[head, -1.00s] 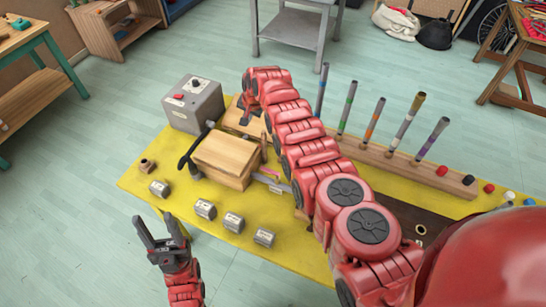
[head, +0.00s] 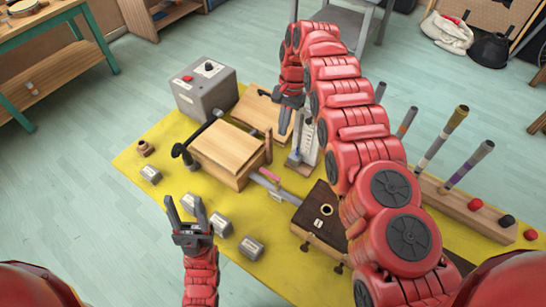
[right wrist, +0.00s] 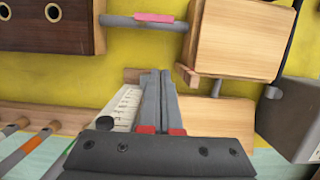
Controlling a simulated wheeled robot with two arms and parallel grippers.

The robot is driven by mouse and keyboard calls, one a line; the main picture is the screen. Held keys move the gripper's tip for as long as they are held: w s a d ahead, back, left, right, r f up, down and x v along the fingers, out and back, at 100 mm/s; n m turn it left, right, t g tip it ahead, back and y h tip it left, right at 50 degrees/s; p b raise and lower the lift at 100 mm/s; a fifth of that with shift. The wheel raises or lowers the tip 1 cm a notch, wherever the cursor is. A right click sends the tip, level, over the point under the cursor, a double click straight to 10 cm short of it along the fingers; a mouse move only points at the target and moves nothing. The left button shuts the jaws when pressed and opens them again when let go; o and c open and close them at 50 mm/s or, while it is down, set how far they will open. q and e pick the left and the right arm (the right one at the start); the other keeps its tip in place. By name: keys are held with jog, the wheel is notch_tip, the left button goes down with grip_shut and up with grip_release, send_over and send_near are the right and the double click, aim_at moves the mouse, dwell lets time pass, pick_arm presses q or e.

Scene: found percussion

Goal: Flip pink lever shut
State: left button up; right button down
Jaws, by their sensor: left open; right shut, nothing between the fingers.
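The pink lever (head: 269,175) sits on a grey pipe (head: 277,188) between a light wooden box (head: 232,147) and a dark wooden box (head: 322,218). In the right wrist view the lever (right wrist: 155,17) appears roughly in line with the pipe; I cannot tell whether it is fully down. My right gripper (head: 284,130) is shut and empty, behind and apart from the lever, beside a white scaled stand. Its closed fingers (right wrist: 158,73) also show in the right wrist view. My left gripper (head: 185,204) is open and empty over the mat's front edge.
The yellow mat (head: 135,160) carries several metal cans (head: 252,248), a grey control box (head: 204,88) and a second light wooden block (head: 262,108). The white scaled stand (head: 308,145) is close to my right gripper. A wooden rack (head: 450,200) holds upright sticks at right.

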jog(key=s+a+f+p, duration=0.3)
jog(key=s+f+p, duration=0.2)
jog(key=f+p, duration=0.3)
jog(key=shift+a+f, duration=0.35)
jog(key=shift+f, duration=0.45)
jog(key=shift+s, duration=0.1)
jog(key=shift+a+f, duration=0.1)
jog(key=shift+n+b, duration=0.35)
jog(key=shift+n, duration=0.05)
